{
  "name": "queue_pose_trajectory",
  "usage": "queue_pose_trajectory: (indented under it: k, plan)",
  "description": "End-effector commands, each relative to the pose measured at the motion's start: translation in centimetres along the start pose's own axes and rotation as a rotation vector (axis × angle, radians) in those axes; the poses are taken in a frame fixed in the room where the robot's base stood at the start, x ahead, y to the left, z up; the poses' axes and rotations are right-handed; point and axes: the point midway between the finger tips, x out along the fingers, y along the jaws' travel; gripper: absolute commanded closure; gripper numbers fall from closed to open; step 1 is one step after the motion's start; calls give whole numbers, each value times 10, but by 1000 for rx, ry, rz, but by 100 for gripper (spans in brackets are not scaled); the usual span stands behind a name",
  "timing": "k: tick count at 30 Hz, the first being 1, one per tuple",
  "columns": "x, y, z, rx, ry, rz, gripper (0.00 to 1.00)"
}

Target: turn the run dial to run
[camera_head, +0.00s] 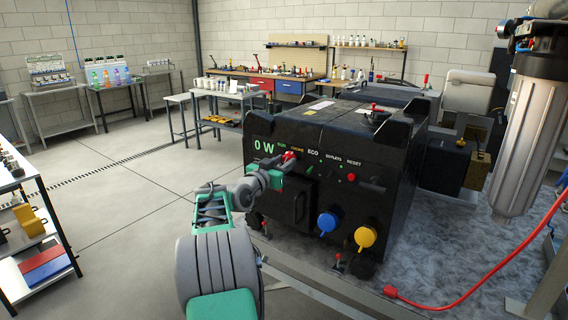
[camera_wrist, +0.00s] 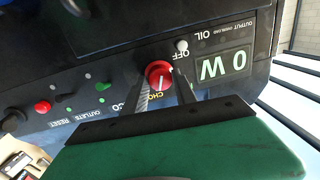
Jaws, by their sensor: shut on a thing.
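The run dial (camera_wrist: 159,74) is a round red knob on the black generator's front panel. In the wrist view it has a pale pointer line, with the words OFF and CHOKE partly visible around it. My gripper (camera_wrist: 161,85) has its two dark fingers on either side of the dial, shut on it. In the head view my gripper (camera_head: 277,166) reaches the upper left of the generator (camera_head: 330,150) front, and the dial (camera_head: 289,156) shows just beyond it. The display (camera_head: 263,146) reads 0 W. The RUN mark is hidden by my gripper in the wrist view.
A red reset button (camera_head: 351,177) and small green lights sit right of the dial. Blue (camera_head: 327,222) and yellow (camera_head: 365,237) round covers are lower on the panel. A red cable (camera_head: 480,297) crosses the bench at right. The floor at left is open.

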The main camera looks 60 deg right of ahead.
Motion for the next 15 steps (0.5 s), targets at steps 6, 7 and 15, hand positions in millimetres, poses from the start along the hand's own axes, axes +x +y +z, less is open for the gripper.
queue_pose_trajectory:
  k: [6,7,15]
  plan:
    - [0,0,0,-98,-10,1,100]
    - [0,0,0,-118,-11,1,100]
    - [0,-1,-1,-349,-34,2,100]
